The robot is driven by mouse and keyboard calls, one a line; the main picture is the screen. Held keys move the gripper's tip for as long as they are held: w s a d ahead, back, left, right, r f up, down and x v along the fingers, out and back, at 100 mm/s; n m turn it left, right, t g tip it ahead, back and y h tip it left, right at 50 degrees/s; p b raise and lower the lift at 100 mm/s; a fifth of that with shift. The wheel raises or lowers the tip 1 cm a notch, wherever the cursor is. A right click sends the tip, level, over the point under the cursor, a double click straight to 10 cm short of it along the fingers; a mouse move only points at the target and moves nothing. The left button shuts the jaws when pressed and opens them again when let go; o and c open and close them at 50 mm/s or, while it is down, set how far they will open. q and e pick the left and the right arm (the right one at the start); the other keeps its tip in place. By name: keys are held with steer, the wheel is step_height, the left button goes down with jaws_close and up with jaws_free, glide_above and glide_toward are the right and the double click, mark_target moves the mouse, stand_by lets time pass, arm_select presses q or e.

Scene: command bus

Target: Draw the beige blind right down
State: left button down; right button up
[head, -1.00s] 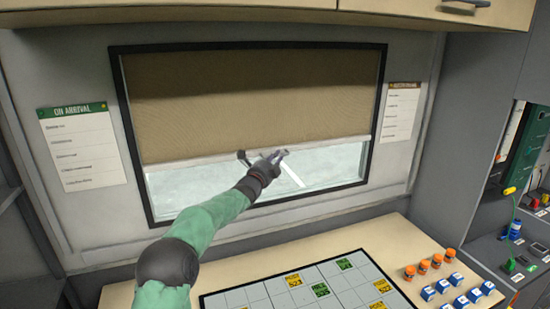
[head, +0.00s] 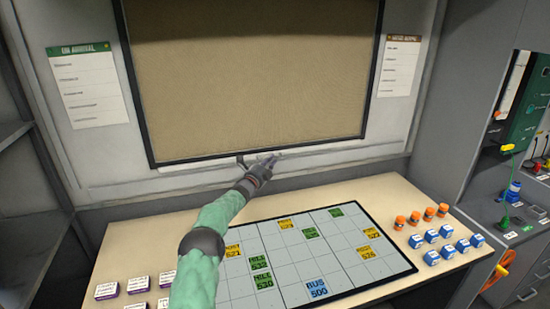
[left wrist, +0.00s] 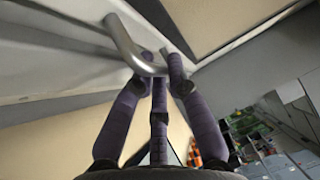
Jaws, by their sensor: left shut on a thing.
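The beige blind (head: 250,75) covers the whole visible window opening in the head view, down to the dark lower frame. Its pale bottom bar (head: 205,165) lies at or just below that frame. My left gripper (head: 270,160) is at the middle of the bar. In the left wrist view its fingers (left wrist: 160,68) are closed on a curved metal pull handle (left wrist: 122,42). The handle's grasped end is partly hidden by the fingers. My right gripper is in neither view.
Below the window is a beige desk (head: 140,240) with a gridded board (head: 300,262) bearing coloured tiles. Orange-capped pieces (head: 414,217) and blue blocks (head: 447,230) stand at its right, purple-edged blocks (head: 107,290) at its left. A grey equipment shelf (head: 510,225) is at the far right.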

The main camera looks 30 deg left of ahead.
arm_select(q)
steer(key=shift+f, duration=0.6)
steer(key=shift+f, duration=0.1)
steer(key=c, duration=1.5)
jaws_free()
steer(key=shift+s, duration=0.1)
steer(key=s, duration=0.4)
steer(key=s+f, duration=0.1)
steer(key=s, duration=0.6)
steer(key=shift+s+d+f, duration=0.15)
steer(key=shift+s+d, duration=0.25)
